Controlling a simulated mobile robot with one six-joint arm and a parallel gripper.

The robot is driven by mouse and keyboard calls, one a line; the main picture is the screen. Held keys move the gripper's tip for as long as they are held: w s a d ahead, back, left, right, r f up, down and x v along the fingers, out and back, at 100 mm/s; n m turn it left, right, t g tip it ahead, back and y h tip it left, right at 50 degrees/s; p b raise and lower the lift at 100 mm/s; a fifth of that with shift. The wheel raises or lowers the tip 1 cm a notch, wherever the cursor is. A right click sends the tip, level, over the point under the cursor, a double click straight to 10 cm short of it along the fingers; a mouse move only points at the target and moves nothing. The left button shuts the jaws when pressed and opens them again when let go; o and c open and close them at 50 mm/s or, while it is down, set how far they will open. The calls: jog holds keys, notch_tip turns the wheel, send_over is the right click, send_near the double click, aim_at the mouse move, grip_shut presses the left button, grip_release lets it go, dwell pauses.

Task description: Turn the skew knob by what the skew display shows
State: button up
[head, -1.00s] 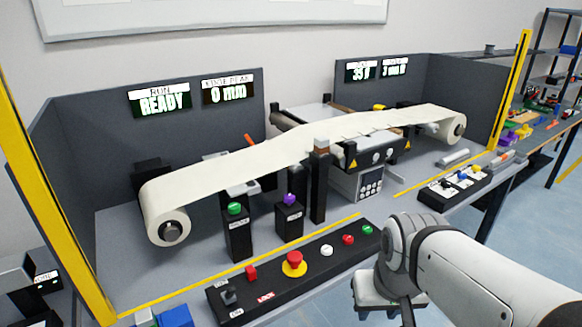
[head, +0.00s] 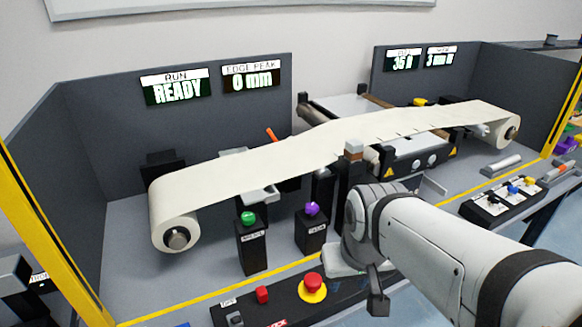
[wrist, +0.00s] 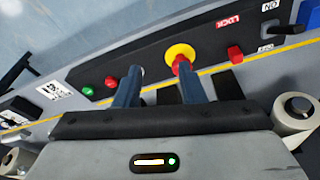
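Two displays hang on the right back panel. One reads about 35 N (head: 402,61); the other (head: 440,58) reads about 3 mm R, with its heading too small to read. Two black posts stand before the belt (head: 245,163), one with a green knob (head: 248,218), one with a purple knob (head: 312,209). Their labels are not legible, so I cannot tell which is the skew knob. In the wrist view my gripper (wrist: 158,68) is open and empty, its fingers apart over the control panel.
The front control panel (head: 245,306) carries a red emergency button (head: 313,285) and a small red button (head: 262,294). A switch box (head: 492,207) stands at right. Displays on the left back panel read READY (head: 178,89) and 0 mm (head: 252,79). Yellow posts flank the bench.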

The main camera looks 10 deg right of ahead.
jog(key=shift+o, duration=1.3)
jog(key=shift+w+r, duration=0.15)
jog(key=shift+w, duration=0.2)
jog(key=shift+o, duration=0.6)
jog(key=w+a+r+m+g, duration=0.1)
jog(key=w+r+m, duration=0.2)
jog(key=w, duration=0.9)
jog(key=shift+r+m, duration=0.25)
jog(key=shift+m, duration=0.05)
jog(key=m+g, duration=0.2)
jog(key=m, duration=0.3)
send_over(311, 206)
jog(key=shift+s+d+f+b, duration=0.15)
jog(key=shift+f+b, duration=0.25)
jog(key=shift+f, duration=0.25)
jog(key=shift+w+f, duration=0.15)
jog(key=shift+w, duration=0.05)
jog(key=shift+f, duration=0.35)
notch_tip(311, 206, down, 7)
jog(key=shift+r, duration=0.1)
jog(key=shift+c, duration=0.2)
